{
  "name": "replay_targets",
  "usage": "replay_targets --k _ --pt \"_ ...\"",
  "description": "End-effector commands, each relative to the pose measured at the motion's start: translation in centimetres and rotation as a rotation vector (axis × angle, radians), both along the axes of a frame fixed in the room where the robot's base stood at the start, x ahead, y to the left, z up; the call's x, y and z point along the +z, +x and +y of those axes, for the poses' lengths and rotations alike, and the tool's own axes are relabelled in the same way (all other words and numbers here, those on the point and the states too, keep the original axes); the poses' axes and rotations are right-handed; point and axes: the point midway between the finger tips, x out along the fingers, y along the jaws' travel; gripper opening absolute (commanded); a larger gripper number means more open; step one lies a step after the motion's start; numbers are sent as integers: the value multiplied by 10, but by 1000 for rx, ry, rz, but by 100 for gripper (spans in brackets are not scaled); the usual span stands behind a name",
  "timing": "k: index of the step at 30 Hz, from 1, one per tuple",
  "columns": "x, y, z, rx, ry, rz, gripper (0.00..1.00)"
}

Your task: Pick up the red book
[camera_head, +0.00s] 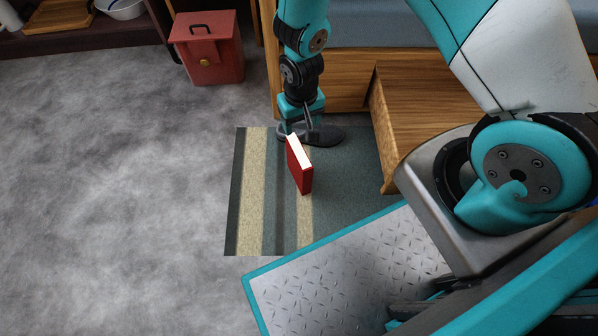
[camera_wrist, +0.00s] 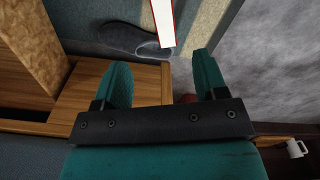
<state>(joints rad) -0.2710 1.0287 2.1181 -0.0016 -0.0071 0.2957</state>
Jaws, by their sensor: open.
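The red book (camera_head: 299,168) stands upright on its edge on the striped rug, its white page edges facing up. In the wrist view, the book (camera_wrist: 163,22) shows at the top centre as white pages with a thin red cover edge, partly cut off by the frame. My gripper (camera_head: 299,128) is open and empty, just beyond the book's far end. In the wrist view, the book's near end lies ahead of the gap between my gripper's fingers (camera_wrist: 161,68), nothing between them.
A dark slipper (camera_head: 328,134) lies on the rug (camera_head: 253,190) beside my gripper. A wooden unit (camera_head: 425,95) stands close on the right. A red box (camera_head: 207,55) with a black handle stands at the back left. The grey floor (camera_head: 110,190) on the left is clear.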

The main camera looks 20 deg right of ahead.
Motion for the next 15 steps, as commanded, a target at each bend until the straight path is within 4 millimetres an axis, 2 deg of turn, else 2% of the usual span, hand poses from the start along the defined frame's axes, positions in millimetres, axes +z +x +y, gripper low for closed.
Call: replay_targets --k 9,15 --pt "-72 -1 0 -1 -3 2 66" --pt "-111 -1 0 -1 -2 2 66"
